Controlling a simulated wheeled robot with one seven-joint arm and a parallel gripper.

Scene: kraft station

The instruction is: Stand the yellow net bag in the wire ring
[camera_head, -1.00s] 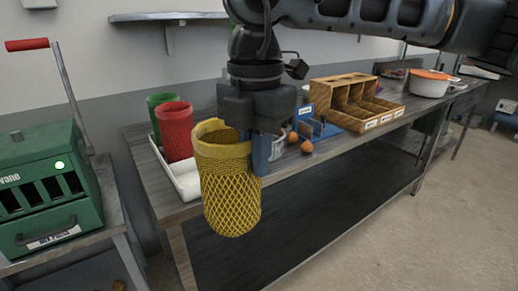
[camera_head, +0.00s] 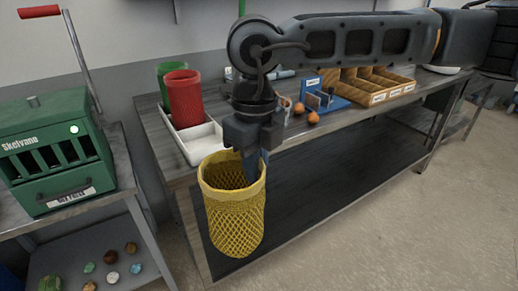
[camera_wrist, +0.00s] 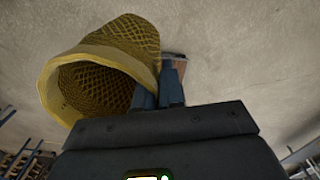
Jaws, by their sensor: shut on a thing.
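The yellow net bag (camera_head: 236,222) hangs upright, mouth up, in front of the workbench's near left corner in the head view. My gripper (camera_head: 252,165) is shut on the bag's rim at its right side. In the wrist view the bag (camera_wrist: 112,55) shows its open mouth at the left, with my gripper's two blue fingers (camera_wrist: 160,92) close together at its rim. The bag looks empty. I cannot make out the wire ring in either view.
A white tray (camera_head: 203,145) holding a red net bag (camera_head: 184,98) and a green one (camera_head: 168,70) stands on the workbench behind. A green machine (camera_head: 55,155) with a red-handled lever stands at left, above a shelf of several stones. A wooden compartment box (camera_head: 375,85) and small orange-brown balls sit farther right.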

